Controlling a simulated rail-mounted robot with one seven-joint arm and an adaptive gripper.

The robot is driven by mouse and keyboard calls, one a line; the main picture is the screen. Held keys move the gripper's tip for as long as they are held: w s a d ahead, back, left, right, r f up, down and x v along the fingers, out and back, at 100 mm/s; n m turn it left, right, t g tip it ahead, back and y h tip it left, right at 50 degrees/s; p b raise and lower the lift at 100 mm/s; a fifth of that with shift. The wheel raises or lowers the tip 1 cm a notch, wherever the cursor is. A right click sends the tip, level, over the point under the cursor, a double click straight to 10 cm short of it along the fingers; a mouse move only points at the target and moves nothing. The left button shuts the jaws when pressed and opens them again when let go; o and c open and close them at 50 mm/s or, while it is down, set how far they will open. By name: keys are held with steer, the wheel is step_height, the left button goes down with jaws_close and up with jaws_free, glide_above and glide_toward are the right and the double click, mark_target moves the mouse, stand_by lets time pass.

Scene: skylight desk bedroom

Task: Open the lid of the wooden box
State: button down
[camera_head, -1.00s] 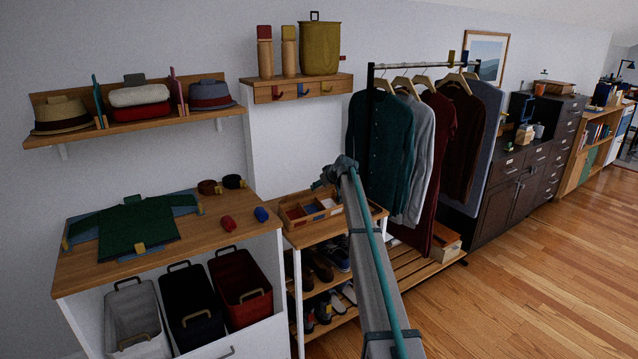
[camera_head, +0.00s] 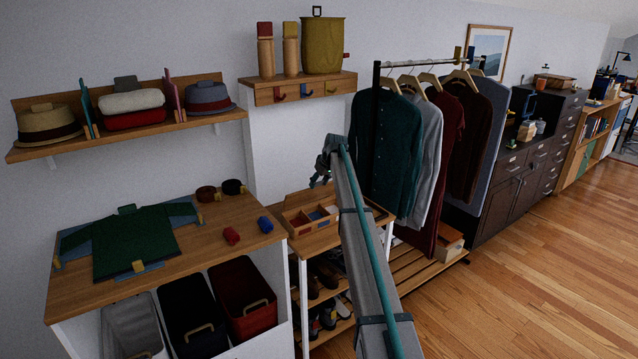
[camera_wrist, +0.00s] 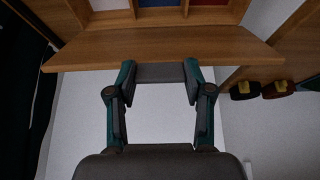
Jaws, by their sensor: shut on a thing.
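The wooden box (camera_head: 291,226) stands on the small stand beside the folding table. It shows open compartments with red, blue and white insides. A wooden panel at its back, apparently the lid (camera_head: 297,199), stands raised. In the wrist view the lid (camera_wrist: 165,48) spans the picture below the compartments. My gripper (camera_wrist: 158,74) is shut on a dark grey tab (camera_wrist: 160,73) at the lid's edge. In the head view my gripper (camera_head: 322,170) is small and partly hidden by my arm, above the back of the box. My arm also covers the box's right end.
The folding table (camera_head: 80,286) with a green sweater (camera_head: 135,245) is at left. Hanging clothes (camera_head: 395,150) are close on the right. A wall shelf with hooks (camera_head: 300,90) is above and behind. Shoes sit below the box. The floor at right is clear.

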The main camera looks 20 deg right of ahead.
stand_by(0.7)
steer(key=shift+c, duration=2.2)
jaws_free()
steer(key=v, duration=1.2)
steer(key=shift+c, duration=0.2)
